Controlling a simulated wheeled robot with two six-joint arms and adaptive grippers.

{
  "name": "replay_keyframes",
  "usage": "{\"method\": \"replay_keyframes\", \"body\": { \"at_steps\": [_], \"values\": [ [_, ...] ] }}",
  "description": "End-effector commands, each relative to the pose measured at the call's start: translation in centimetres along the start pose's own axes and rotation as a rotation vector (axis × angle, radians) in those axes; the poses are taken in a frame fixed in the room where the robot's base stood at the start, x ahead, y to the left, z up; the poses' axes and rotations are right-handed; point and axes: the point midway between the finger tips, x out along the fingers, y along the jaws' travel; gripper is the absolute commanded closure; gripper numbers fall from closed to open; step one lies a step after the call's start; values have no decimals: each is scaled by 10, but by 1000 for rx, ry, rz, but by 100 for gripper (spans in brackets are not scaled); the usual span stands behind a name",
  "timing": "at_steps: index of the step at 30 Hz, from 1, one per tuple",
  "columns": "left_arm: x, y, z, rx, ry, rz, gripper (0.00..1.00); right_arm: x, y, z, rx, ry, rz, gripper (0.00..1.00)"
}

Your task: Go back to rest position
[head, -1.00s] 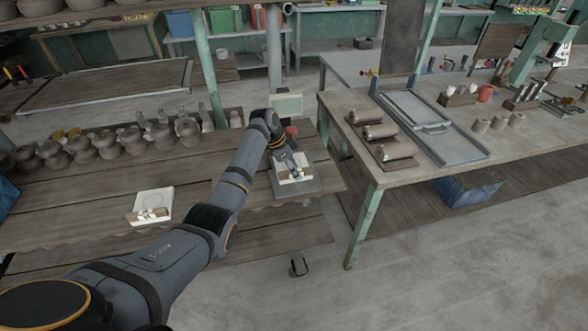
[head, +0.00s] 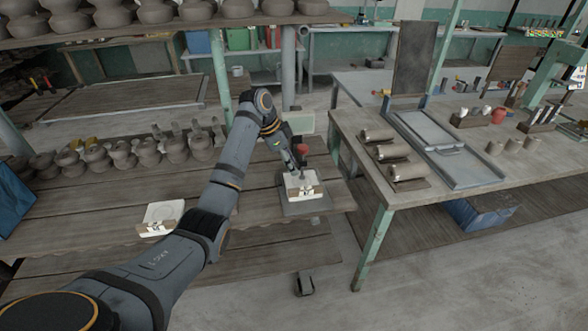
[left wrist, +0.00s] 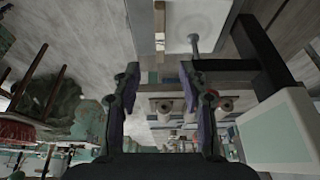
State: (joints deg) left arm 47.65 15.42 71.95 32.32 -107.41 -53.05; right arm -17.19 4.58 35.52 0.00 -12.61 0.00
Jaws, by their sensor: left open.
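My left gripper (head: 299,168) is open just above a white box with a wooden front (head: 303,188). The box rests on a dark grey plate (head: 290,207) with a pale display panel (head: 301,123) behind it, like a scale. In the left wrist view, the two fingers (left wrist: 160,82) are apart with nothing between them. The white box (left wrist: 205,18) shows there at the top, with a thin grey rod on it, and the display panel (left wrist: 283,128) at the right. A second white box (head: 162,217) sits left on the wooden bench. My right gripper is not in view.
Several clay pots (head: 122,155) line the bench's back, and more stand on the shelf above. A red object (head: 302,149) is close behind my gripper. A green post (head: 219,75) rises behind my arm. The right table (head: 420,190) holds clay rolls and a metal tray.

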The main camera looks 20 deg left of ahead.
Motion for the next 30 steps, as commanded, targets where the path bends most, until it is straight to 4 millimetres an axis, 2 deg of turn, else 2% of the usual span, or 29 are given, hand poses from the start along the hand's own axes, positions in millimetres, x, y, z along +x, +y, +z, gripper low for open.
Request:
{"method": "replay_keyframes", "body": {
  "at_steps": [7,8,11,15,19,21,24,30],
  "values": [
    [2,1,1,-4,-3,-1,57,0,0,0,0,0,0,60],
    [6,3,4,-10,-7,-2,57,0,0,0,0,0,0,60],
    [35,20,23,-67,-43,-20,57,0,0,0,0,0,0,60],
    [89,70,71,-218,-109,-91,57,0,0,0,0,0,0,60],
    [119,129,117,-375,-143,-171,57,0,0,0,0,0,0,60],
    [124,157,137,-449,-150,-210,57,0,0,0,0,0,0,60],
    [124,188,157,-534,-150,-253,57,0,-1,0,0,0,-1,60],
    [112,235,185,-663,-142,-315,57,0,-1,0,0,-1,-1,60]
  ]
}}
